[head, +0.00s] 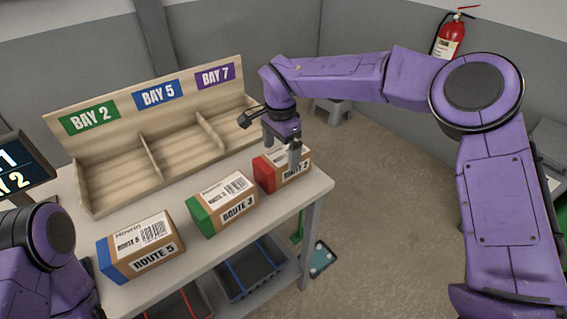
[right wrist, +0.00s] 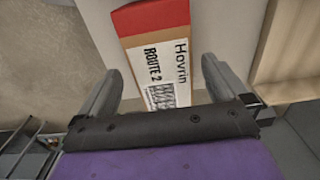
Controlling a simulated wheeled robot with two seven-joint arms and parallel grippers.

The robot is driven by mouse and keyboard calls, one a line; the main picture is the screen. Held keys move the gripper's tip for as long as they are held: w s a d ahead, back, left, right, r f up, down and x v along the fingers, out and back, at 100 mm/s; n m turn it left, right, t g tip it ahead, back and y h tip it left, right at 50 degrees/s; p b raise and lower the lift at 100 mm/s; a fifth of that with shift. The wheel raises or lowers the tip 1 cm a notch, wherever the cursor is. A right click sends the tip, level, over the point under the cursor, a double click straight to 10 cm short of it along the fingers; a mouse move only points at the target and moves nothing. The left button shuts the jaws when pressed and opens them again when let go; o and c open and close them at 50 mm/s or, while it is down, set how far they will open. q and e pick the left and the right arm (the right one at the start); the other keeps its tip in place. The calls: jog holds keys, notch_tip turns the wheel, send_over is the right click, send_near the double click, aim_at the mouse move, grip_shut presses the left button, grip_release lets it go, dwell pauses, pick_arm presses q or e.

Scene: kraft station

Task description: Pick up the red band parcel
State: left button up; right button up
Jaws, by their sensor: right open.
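The red band parcel (head: 265,176) is a brown box with a red end and white labels, at the right end of the table. In the right wrist view the red band parcel (right wrist: 157,58) shows "Hovrin" and "ROUTE 2" on its label. My right gripper (head: 281,152) is above the parcel, pointing down. In the right wrist view its open fingers (right wrist: 166,85) stand to the left and right of the box, with gaps to it. Whether the fingertips are below the box top is unclear. My left arm shows at the lower left; its gripper is out of frame.
A green band parcel (head: 222,203) and a blue band parcel (head: 140,246) stand in line to the left on the table (head: 200,258). Behind them is a wooden rack (head: 148,160) with BAY 2, BAY 5 and BAY 7 signs. A screen (head: 18,170) stands at the left edge.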

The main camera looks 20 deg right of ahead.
aim_at(283, 154)
jog(key=f, duration=0.3)
jog(key=f+p, duration=0.1)
jog(key=shift+w+d+f, duration=0.25)
jog(key=shift+w+f, duration=0.05)
jog(key=shift+s+d+f, duration=0.1)
jog(key=shift+f, duration=0.3)
jog(key=c, duration=1.2)
jog(key=shift+r, duration=0.1)
